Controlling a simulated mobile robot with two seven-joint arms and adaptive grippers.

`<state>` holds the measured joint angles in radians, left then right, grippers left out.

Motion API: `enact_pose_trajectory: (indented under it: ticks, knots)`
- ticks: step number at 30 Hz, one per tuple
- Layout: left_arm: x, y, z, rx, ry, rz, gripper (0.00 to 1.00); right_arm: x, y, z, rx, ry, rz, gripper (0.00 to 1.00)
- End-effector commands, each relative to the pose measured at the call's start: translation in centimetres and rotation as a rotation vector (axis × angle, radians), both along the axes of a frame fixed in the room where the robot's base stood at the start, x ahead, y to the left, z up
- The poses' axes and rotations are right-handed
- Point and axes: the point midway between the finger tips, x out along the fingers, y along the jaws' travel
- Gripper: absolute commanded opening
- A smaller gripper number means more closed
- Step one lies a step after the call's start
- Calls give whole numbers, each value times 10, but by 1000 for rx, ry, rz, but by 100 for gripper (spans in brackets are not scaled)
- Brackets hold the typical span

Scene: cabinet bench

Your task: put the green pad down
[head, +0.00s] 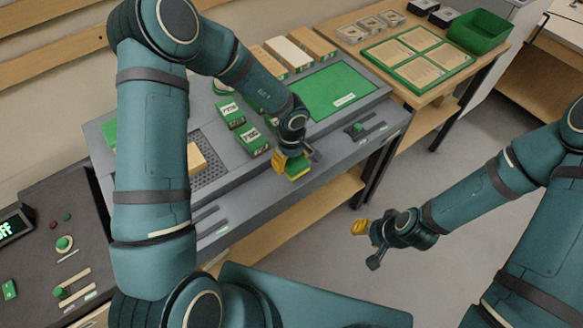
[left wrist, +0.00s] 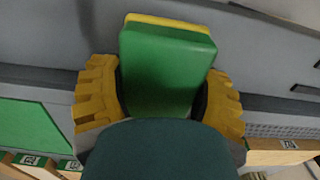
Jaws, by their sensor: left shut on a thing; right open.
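The green pad (left wrist: 165,70), a green block with a yellow layer along one side, is held between the yellow fingers of my left gripper (left wrist: 160,105) in the left wrist view. In the head view the pad (head: 298,169) shows just below the left gripper (head: 292,160), near the front edge of the grey bench (head: 232,178). I cannot tell whether the pad touches the bench surface. My right gripper (head: 366,243) is open and empty, out over the floor to the right of the bench.
A green mat (head: 325,92) lies on the bench behind the left gripper. Several green labelled boxes (head: 254,141) stand left of it. A perforated plate (head: 208,174) is further left. A wooden table (head: 355,55) at the back bears a green bin (head: 480,32).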

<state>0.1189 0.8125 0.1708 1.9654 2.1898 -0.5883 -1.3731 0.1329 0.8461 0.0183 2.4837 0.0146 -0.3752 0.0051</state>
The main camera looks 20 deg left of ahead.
Motion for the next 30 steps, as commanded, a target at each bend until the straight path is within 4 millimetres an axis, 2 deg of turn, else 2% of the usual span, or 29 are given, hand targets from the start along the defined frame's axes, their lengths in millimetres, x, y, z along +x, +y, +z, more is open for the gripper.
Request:
enact_pose_trajectory:
  ticks: [10, 21, 22, 24, 25, 30]
  knots:
    - [0, 0, -38, 1, -1, -1, 26, 0, 1, -13, -2, 0, 1, 47]
    - [0, 0, -41, 0, 0, 0, 26, 1, 1, -10, -2, -1, 0, 47]
    - [0, 0, -41, 0, 0, -1, 73, 1, 1, -10, -2, -1, 0, 47]
    - [0, 0, -41, 1, -1, 0, 98, 0, 1, -11, -2, -1, 0, 47]
    - [0, 0, -41, 1, -1, 0, 100, 1, 1, -11, -2, -1, 0, 47]
    - [0, 0, -41, 1, -1, 0, 100, 0, 1, -11, -2, 0, 1, 47]
